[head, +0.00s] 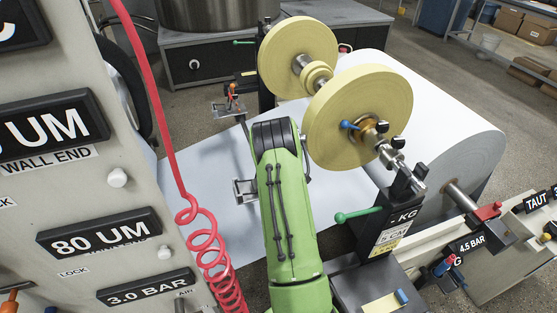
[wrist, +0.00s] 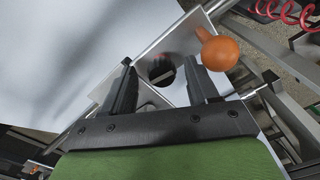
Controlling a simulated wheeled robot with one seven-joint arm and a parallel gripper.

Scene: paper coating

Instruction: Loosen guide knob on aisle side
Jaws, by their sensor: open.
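In the wrist view my gripper (wrist: 159,66) is open, its two dark fingers apart with nothing held between them. A dark round shape (wrist: 160,74), a knob or an opening, shows on a metal plate (wrist: 182,42) between the fingertips. An orange ball-ended handle (wrist: 218,53) stands just right of the right finger, close to its tip. I cannot tell which of these is the guide knob. In the head view my green arm hides the gripper; a small metal bracket (head: 244,190) shows beside the arm over the white sheet.
The white paper web (head: 200,150) lies behind the arm. Yellow discs (head: 345,130) on a shaft and a large paper roll (head: 465,140) stand right. A red coiled hose (head: 207,235) hangs left, before a labelled panel (head: 60,190). A green lever (head: 352,216) sticks out right.

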